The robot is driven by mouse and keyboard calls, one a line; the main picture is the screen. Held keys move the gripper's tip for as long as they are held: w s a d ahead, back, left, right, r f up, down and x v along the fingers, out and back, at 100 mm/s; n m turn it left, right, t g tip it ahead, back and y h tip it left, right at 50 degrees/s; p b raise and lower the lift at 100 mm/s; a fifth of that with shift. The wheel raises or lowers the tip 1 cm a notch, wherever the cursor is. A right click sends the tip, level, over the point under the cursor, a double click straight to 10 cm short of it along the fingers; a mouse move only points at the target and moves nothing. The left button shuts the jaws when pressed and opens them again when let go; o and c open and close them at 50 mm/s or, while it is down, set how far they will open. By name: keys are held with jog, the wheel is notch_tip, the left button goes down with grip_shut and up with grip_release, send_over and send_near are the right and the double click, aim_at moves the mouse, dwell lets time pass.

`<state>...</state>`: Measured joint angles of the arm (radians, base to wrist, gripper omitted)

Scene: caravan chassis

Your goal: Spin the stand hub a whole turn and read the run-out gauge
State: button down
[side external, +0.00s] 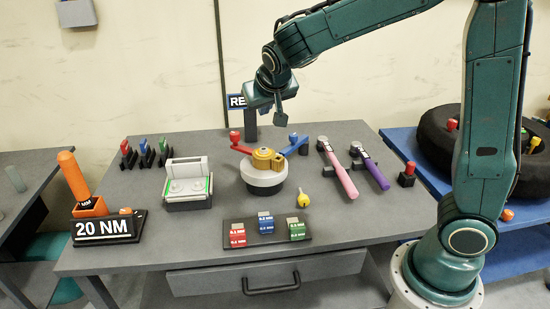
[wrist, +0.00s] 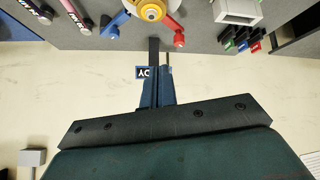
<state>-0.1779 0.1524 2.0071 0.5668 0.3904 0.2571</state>
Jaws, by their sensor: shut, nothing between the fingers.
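The stand hub (side external: 265,158) is a brass-coloured piece on a round white drum with a dark base, in the middle of the grey table. A dark post with a blue-edged sign (side external: 237,101) stands behind the hub. The sign is partly hidden by my gripper. I cannot make out which item is the run-out gauge or any reading.
A white-topped fixture (side external: 188,185) stands left of the hub. Coloured blocks lie on a black tray (side external: 268,243) in front. Pink (side external: 337,170) and purple (side external: 369,166) wrenches lie right. A 20 NM sign (side external: 108,229) is front left. A tyre (side external: 436,130) lies on the blue bench.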

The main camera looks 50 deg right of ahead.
jog(key=w+a+f+g, duration=0.1)
jog(key=w+a+f, duration=0.1)
jog(key=w, duration=0.3)
jog(key=w+a+f+n+g+h, duration=0.1)
jog(key=w+a+f, duration=0.1)
jog(key=w, duration=0.3)
jog(key=w+a+f+g, duration=0.1)
jog(key=w+a+f, duration=0.1)
jog(key=w+f, duration=0.2)
jog(key=shift+w+n, duration=0.4)
jog(key=shift+w, duration=0.55)
jog(key=shift+f, duration=0.1)
jog(key=w+d+f, duration=0.2)
jog(key=d+f, duration=0.5)
jog(key=d, duration=0.2)
jog(key=shift+f, duration=0.4)
jog(key=shift+d, duration=0.1)
jog(key=shift+w+d, duration=0.25)
jog(key=shift+d, duration=0.25)
